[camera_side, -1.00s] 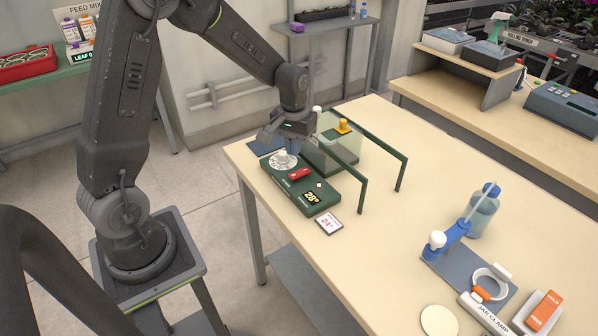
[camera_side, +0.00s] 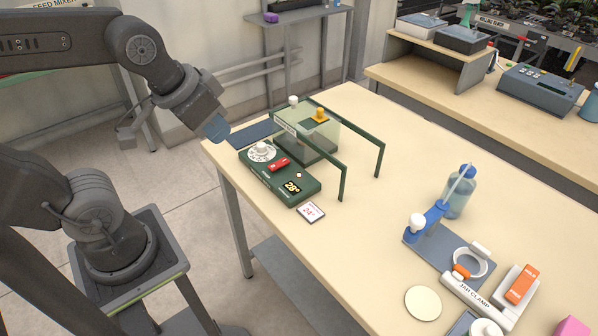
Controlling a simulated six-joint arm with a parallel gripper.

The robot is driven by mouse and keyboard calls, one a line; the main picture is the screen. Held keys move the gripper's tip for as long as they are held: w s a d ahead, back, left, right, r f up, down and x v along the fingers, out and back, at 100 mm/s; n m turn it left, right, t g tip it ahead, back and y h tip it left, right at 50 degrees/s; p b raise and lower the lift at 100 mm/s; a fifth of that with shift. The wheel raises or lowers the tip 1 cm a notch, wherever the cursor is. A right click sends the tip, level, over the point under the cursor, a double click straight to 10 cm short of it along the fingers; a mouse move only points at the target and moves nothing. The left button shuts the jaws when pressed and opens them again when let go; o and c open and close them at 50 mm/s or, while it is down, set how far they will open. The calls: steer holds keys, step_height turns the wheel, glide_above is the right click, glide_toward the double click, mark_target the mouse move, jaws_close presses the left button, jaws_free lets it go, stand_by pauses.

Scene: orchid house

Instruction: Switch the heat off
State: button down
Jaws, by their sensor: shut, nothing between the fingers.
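The green heat control box (camera_side: 284,184) sits near the left edge of the bench. It carries a white round dial (camera_side: 262,152), a red switch (camera_side: 278,163) and a dark display (camera_side: 293,187) reading about 28°. Which way the red switch is set is too small to tell. A small card (camera_side: 311,212) marked 24° lies beside the box's front end. My gripper (camera_side: 216,128) is shut and empty. It hangs in the air left of the box, beyond the bench edge in the picture, and touches nothing.
A clear case with an orange knob (camera_side: 320,115) stands behind the box, under a green rail frame (camera_side: 335,150). A blue jar clamp stand (camera_side: 432,225), a bottle (camera_side: 459,195) and a pale disc (camera_side: 423,303) are to the right. The bench middle is clear.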

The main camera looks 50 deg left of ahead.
steer(key=shift+s+d, duration=0.2)
steer(key=shift+s, duration=0.4)
steer(key=shift+w, duration=0.1)
steer(key=g, duration=0.2)
glide_above(287, 159)
steer(key=s, duration=0.4)
step_height(287, 159, down, 9)
steer(key=shift+w+f, duration=0.1)
steer(key=x, duration=1.2)
steer(key=shift+s+f, duration=0.15)
steer(key=shift+s, duration=0.15)
steer(key=shift+f, duration=0.85)
